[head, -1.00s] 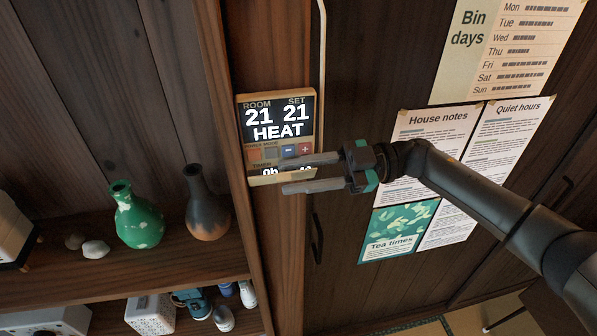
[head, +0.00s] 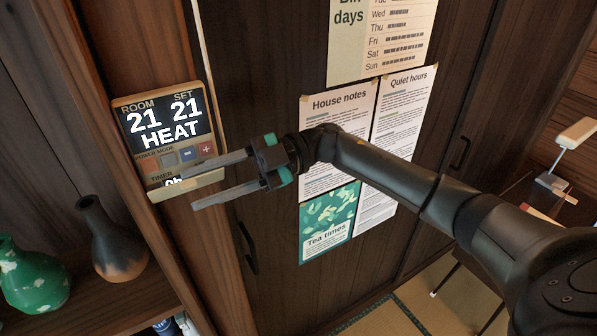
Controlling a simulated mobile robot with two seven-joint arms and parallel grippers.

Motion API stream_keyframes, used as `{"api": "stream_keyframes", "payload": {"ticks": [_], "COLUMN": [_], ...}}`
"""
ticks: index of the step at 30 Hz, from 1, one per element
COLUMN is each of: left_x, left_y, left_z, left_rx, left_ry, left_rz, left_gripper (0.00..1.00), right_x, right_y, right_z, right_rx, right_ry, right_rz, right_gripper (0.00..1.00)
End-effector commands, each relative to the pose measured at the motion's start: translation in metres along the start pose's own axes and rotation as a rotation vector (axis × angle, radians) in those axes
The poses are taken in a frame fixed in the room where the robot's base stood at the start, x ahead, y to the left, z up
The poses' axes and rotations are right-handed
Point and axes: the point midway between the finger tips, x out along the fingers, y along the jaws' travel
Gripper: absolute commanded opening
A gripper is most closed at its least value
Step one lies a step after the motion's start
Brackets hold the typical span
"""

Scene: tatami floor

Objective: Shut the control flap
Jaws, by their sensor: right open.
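The control panel (head: 165,128) is on a wooden post at left. Its screen reads ROOM 21, SET 21, HEAT, with small buttons and a TIMER line below. The control flap (head: 168,192) is a beige strip at the panel's lower edge and appears folded down and open. My right gripper (head: 185,189) is open, its two fingers pointing left at the flap's right part. The upper finger covers part of the buttons and timer line. I cannot tell whether a finger touches the flap. My left gripper is not in view.
A dark vase (head: 112,240) and a green vase (head: 32,278) stand on a shelf at lower left. Right of the post is a dark door with a handle (head: 246,248) and posters (head: 335,145). A desk lamp (head: 574,135) shows at far right.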

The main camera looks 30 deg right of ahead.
Motion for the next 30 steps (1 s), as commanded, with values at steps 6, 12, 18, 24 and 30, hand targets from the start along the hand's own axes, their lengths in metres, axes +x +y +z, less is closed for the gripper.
{"api": "stream_keyframes", "payload": {"ticks": [6, 12, 18, 24, 30], "left_x": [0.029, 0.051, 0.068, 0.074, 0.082], "left_y": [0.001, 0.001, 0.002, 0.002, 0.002], "left_z": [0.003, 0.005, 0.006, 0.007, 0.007], "left_rx": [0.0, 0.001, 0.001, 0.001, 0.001], "left_ry": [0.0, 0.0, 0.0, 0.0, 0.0], "left_rz": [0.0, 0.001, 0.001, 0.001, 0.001], "left_gripper": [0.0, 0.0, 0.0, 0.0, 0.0], "right_x": [0.0, 0.0, -0.01, -0.051, -0.091], "right_y": [-0.008, -0.012, -0.013, -0.012, -0.011], "right_z": [0.005, 0.006, 0.008, 0.007, 0.006], "right_rx": [-0.129, -0.238, -0.32, -0.315, -0.315], "right_ry": [0.001, 0.002, -0.006, -0.006, -0.005], "right_rz": [0.0, -0.001, -0.001, 0.0, 0.001], "right_gripper": [0.44, 0.44, 0.44, 0.44, 0.44]}}
